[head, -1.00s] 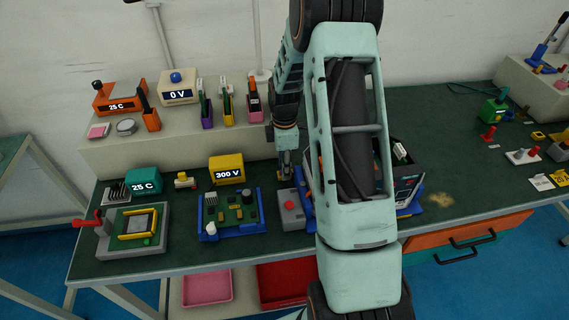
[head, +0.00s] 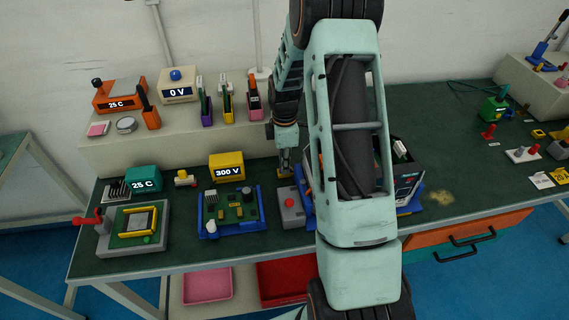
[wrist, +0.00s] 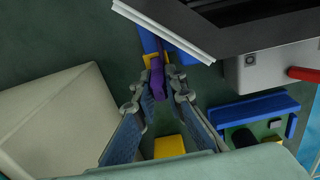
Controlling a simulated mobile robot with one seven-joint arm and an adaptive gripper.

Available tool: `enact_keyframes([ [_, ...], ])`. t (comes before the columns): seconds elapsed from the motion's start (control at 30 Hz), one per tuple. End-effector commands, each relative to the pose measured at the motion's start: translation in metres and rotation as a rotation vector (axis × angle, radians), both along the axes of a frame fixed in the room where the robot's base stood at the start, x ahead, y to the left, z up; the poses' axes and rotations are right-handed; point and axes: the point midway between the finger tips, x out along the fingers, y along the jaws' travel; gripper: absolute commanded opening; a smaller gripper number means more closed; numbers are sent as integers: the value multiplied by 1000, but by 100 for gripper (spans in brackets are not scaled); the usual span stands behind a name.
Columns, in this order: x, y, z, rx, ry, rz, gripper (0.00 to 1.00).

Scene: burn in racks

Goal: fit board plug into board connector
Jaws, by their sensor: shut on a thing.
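My gripper (wrist: 157,83) is shut on a purple piece (wrist: 157,76), which looks like the board plug; I cannot be sure. The purple piece points up in the wrist view, toward a yellow part (wrist: 152,60) beside a blue part (wrist: 148,40). This may be the board connector. Its tip is at or very near the yellow part; whether it is inserted cannot be told. In the head view my gripper (head: 285,172) is low over the bench, behind the grey box with a red button (head: 291,207). The purple piece cannot be made out there.
A dark open unit with a pale edge (wrist: 170,28) lies close to my gripper. A blue-framed circuit board (head: 231,212) and a yellow 300 V meter (head: 227,168) stand to the left. The raised back shelf (head: 110,150) is behind.

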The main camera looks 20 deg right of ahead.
Motion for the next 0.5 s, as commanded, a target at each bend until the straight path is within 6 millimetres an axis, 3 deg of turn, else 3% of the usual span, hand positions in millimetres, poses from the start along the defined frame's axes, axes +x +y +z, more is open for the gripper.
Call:
enact_keyframes([
  [0.5,0,0,7,0,-1,0,0],
])
